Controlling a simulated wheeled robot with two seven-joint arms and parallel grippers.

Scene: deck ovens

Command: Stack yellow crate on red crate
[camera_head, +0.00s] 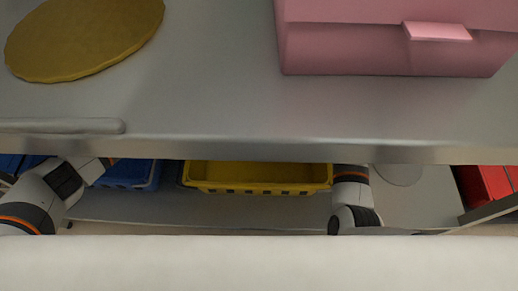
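The yellow crate (258,187) sits on a lower shelf under the front edge of the metal counter, which hides its back part. The red crate (492,186) shows only in part at the far right, cut off by the counter edge and the picture edge. My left arm reaches in at the left, in front of a blue crate; its gripper is hidden under the counter. My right arm rises close beside the right end of the yellow crate; its gripper is also hidden under the counter. I cannot tell whether either touches a crate.
The metal counter (220,100) spans the view above the crates. It carries a pink box (390,45) and a round golden board (85,40). A blue crate (130,175) stands left of the yellow one. Bare lower shelf (200,209) lies in front.

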